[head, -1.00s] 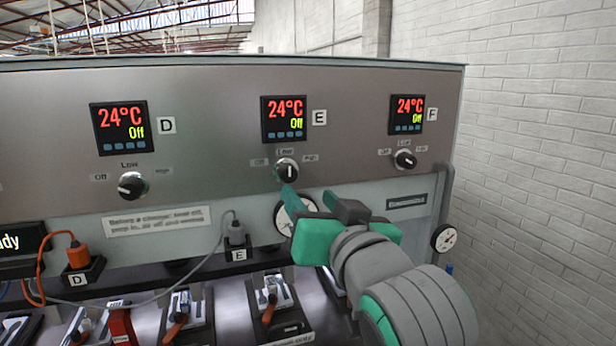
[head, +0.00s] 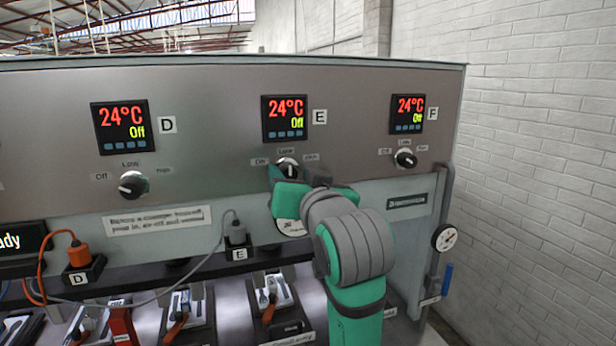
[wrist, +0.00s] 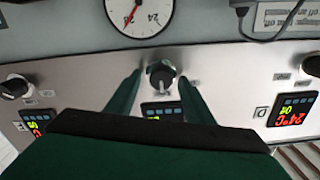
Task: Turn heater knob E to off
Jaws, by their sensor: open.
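Heater knob E (head: 289,166) is a round black knob on the steel panel, below display E (head: 285,118), which reads 24°C and Off. Its white mark stands about upright, toward the middle label, with side labels left and right. My gripper (head: 297,179) is open at the knob and hides its lower part in the head view. In the wrist view, which is upside down, knob E (wrist: 161,76) sits between my two green fingertips (wrist: 161,82), with a gap on both sides. I cannot tell whether either finger touches it.
Knob D (head: 131,185) and knob F (head: 405,159) sit left and right on the same panel. A dial gauge (wrist: 139,14) is just below knob E. A plug with a grey cable (head: 236,232) stands lower left. The panel around the knob is flat and clear.

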